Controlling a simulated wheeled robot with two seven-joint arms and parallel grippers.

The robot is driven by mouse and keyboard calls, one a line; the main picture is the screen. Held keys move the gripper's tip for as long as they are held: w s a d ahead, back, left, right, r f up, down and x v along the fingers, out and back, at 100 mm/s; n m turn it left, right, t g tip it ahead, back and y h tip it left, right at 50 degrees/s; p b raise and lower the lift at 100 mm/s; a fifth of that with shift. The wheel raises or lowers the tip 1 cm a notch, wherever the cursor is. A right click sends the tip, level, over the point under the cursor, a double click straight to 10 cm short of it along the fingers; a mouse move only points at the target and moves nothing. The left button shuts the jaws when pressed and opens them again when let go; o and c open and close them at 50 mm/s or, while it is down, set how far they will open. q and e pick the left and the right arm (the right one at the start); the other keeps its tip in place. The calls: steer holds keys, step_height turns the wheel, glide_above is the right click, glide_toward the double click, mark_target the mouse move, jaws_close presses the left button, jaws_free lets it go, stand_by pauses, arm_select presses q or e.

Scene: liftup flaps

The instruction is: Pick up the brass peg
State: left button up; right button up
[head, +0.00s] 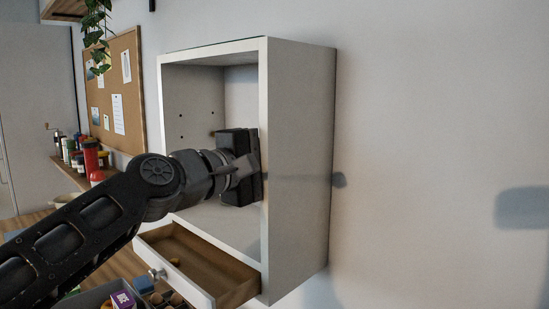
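My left gripper (240,167) is inside the open white cabinet (298,150), close to its right side wall. I see the gripper from behind, so its fingertips and anything between them are hidden. I cannot tell whether it is open or shut. I cannot clearly make out the brass peg. My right gripper is not in view.
An open drawer (215,270) sticks out below the cabinet opening. A grey bin (92,299) with a purple box (123,300) stands below it. A red bottle (91,157) and jars stand at the left, under a cork board (117,92). The wall at right is bare.

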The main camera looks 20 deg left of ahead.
arm_select(q)
jaws_close()
stand_by(0.4)
